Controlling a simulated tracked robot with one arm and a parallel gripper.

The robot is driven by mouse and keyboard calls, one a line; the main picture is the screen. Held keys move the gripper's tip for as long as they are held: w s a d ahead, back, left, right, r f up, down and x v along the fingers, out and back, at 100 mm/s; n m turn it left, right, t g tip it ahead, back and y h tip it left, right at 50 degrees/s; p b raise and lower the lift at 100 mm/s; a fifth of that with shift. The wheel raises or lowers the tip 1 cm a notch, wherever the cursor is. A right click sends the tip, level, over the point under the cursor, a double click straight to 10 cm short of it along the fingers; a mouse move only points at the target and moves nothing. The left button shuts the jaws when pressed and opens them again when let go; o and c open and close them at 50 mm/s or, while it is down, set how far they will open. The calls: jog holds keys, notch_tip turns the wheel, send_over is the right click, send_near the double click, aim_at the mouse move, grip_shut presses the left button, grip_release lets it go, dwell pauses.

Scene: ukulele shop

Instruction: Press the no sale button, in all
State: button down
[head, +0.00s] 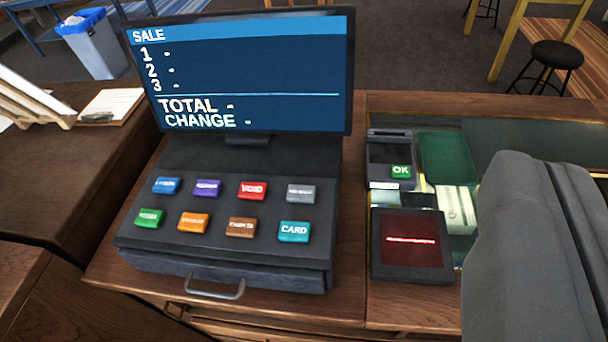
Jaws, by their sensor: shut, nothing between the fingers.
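The cash register (222,265) stands on the wooden counter with two rows of coloured buttons. The grey button (301,193) at the right end of its back row has a small label that seems to read no sale. The register's screen (240,70) shows SALE, lines 1 to 3, TOTAL and CHANGE, all with dashes. The drawer with its handle (214,291) looks closed. My gripper (535,165) is at the right edge of the picture, grey, shut and empty. It is well to the right of the register and touches no button.
A card terminal (390,150) with a green OK key and a scanner (412,250) with a red window stand between the register and my gripper.

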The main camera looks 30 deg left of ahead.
jog(key=shift+d, duration=0.25)
jog(key=m+g+y+p, duration=0.3)
jog(key=m+g+p, duration=0.3)
jog(key=p, duration=1.7)
send_over(300, 197)
notch_tip(300, 197, down, 22)
jog(key=n, duration=0.1)
jog(key=shift+f+g, duration=0.2)
jog(key=shift+g, duration=0.2)
jog(key=shift+f+b, duration=0.15)
jog(key=shift+b, duration=0.15)
notch_tip(300, 197, down, 8)
jog(key=b, duration=0.6)
jog(key=shift+f+b, duration=0.25)
jog(key=shift+b, duration=0.1)
